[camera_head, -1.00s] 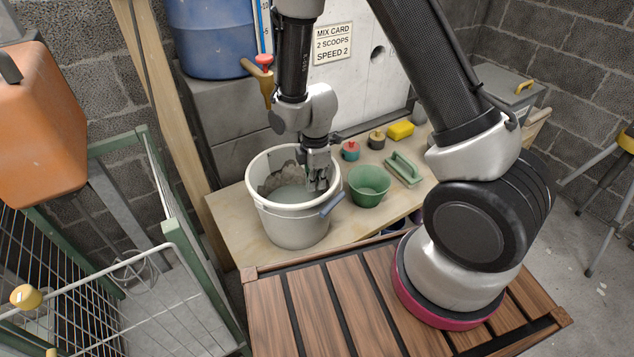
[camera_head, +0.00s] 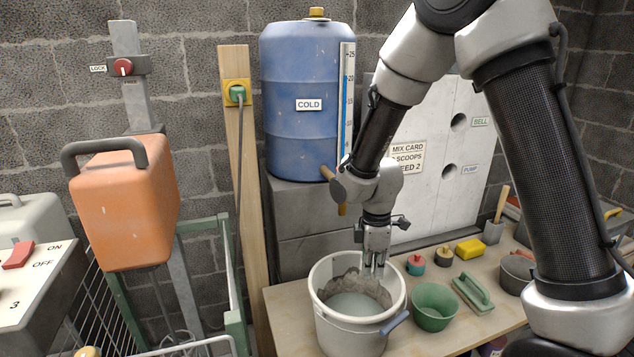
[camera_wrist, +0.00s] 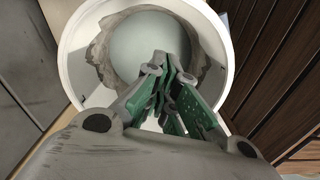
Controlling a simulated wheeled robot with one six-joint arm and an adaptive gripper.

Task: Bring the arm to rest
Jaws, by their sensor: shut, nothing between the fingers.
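My gripper (camera_head: 374,262) points down over the right part of the white bucket (camera_head: 352,337), its fingertips near the rim height. The wrist view looks down past my gripper (camera_wrist: 172,85) with its green-sided fingers together and nothing between them. The bucket's white rim (camera_wrist: 222,60) surrounds the fingers there, with pale liquid (camera_wrist: 135,45) and a grey-brown crust around it inside. My arm reaches in from the right, bent at the elbow, and hides part of the wall board.
A green bowl (camera_head: 434,309), a green float (camera_head: 473,294), a yellow sponge (camera_head: 469,248) and two small lidded pots sit right of the bucket on the wooden bench (camera_head: 290,310). A blue barrel (camera_head: 300,130) stands behind. An orange jug machine (camera_head: 130,210) is left.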

